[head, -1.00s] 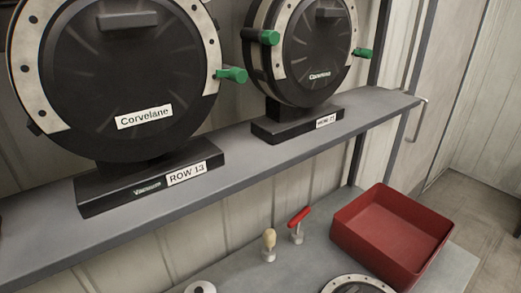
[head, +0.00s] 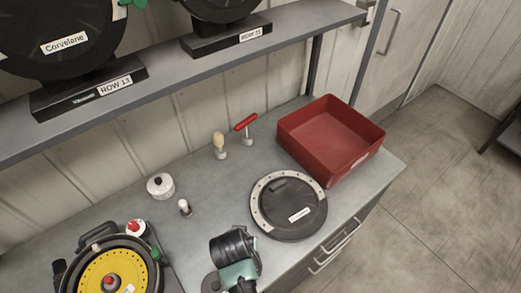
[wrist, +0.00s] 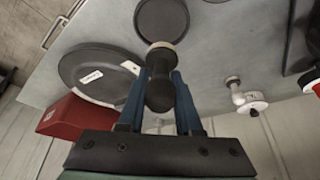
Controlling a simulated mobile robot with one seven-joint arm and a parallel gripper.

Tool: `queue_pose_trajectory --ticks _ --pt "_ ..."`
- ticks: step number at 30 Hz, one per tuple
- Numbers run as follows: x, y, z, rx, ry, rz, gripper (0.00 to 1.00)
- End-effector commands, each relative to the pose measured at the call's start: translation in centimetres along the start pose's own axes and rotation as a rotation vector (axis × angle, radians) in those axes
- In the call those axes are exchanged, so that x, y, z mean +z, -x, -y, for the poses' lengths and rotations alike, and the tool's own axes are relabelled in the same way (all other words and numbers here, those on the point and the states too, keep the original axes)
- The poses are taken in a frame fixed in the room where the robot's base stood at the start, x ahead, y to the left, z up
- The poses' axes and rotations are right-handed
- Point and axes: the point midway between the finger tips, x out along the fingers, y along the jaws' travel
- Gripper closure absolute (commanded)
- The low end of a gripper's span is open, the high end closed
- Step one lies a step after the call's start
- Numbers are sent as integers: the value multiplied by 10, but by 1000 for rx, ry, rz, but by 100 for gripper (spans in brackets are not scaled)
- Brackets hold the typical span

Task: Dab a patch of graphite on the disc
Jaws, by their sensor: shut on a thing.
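My gripper (wrist: 160,80) is shut on a dark-handled dabber (wrist: 160,95) with a round tan pad at its far end. In the wrist view, a dark round dish (wrist: 162,18) lies on the bench just beyond the pad; whether they touch I cannot tell. In the head view, my wrist covers the bench at bottom centre, and the fingers and dabber are hidden. The yellow disc (head: 88,268) sits in a black meter housing at lower left, cut off by the frame edge, with a red-centred hub.
On the bench stand a white lidded pot (head: 160,187), a small pale-topped tool (head: 184,207), a wooden-knobbed tool (head: 219,143), a red-handled tool (head: 246,126), a black round cover (head: 295,222) and a red bin (head: 345,168). Labelled meters fill the shelf (head: 160,95) above.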

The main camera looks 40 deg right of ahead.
Motion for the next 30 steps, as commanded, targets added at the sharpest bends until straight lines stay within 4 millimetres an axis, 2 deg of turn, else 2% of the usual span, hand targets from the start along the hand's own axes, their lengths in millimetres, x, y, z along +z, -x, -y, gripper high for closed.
queue_pose_trajectory --ticks 8,24,30 --pt "3 -8 7 -5 14 -2 100" --pt "23 -54 6 -5 13 -1 100" --pt "24 -56 6 -5 13 -1 100"
